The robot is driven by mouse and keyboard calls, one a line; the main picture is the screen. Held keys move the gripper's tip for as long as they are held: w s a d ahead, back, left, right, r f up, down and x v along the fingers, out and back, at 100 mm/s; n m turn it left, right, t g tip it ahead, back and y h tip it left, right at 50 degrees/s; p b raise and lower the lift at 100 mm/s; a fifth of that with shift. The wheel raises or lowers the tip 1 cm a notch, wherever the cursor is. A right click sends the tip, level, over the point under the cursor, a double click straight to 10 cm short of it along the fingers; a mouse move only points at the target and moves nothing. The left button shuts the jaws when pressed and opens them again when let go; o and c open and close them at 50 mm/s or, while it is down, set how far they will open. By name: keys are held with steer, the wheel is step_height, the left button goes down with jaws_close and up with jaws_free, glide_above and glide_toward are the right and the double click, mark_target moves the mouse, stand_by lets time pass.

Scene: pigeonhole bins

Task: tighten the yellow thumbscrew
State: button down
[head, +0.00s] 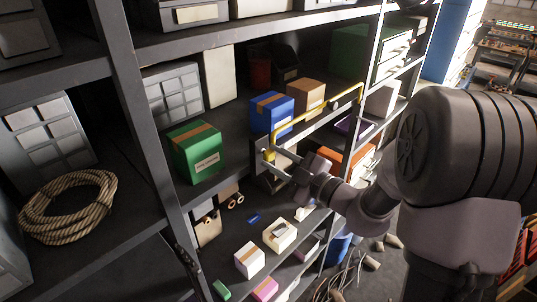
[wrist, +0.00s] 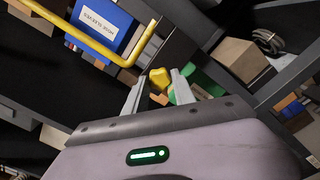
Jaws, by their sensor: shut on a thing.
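The yellow thumbscrew (wrist: 160,78) shows in the wrist view between the two fingertips of my gripper (wrist: 157,86). My gripper is shut on it, one grey finger on each side. In the head view my gripper (head: 273,162) reaches to the shelf's front edge, at the left end of the yellow rail (head: 318,110). The thumbscrew is small there, a yellow spot (head: 269,154) partly covered by the fingers. The screw's shank and its seat are hidden.
A coiled rope (head: 68,207) lies at the left. A dark upright (head: 140,120) stands left of my gripper. Small boxes lie on the shelf below.

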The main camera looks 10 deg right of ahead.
steer(key=c, duration=1.4)
jaws_free()
steer(key=shift+r+m, duration=0.1)
steer(key=shift+m, duration=0.7)
steer(key=shift+o, duration=1.1)
steer(key=v, duration=0.6)
